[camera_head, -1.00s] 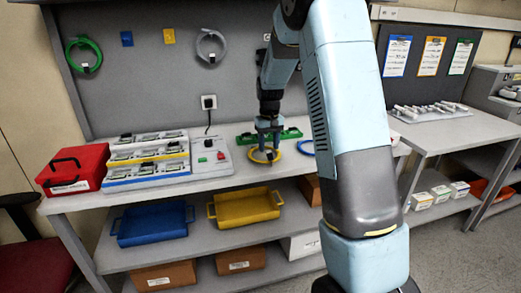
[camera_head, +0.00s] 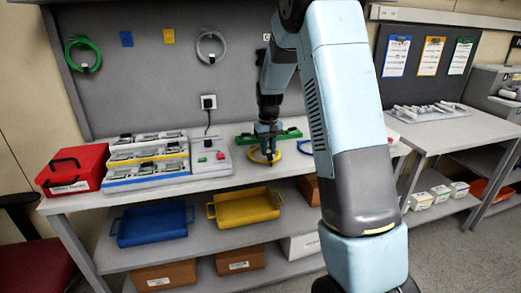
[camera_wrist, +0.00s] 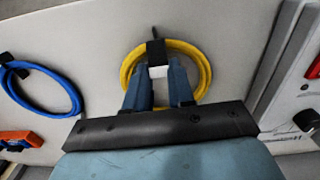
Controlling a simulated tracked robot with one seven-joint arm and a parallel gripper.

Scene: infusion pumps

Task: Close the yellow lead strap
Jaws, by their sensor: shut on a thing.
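The yellow lead (camera_wrist: 204,68) is a coiled ring on the pale worktop, and it also shows in the head view (camera_head: 258,158). Its black strap (camera_wrist: 155,50) crosses the far side of the ring, with one thin black end pointing up and away. A white piece (camera_wrist: 158,71) sits at the strap's near end, between my fingertips. My gripper (camera_wrist: 158,82) has its blue fingers on both sides of this piece, shut on the strap. In the head view my gripper (camera_head: 268,148) points down over the ring. The fingers hide the near part of the coil.
A blue coiled lead (camera_wrist: 72,98) with a black strap lies to the left in the wrist view, near an orange item (camera_wrist: 20,138). A pale device (camera_wrist: 298,90) stands close on the right. In the head view a green rack (camera_head: 290,134) is behind.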

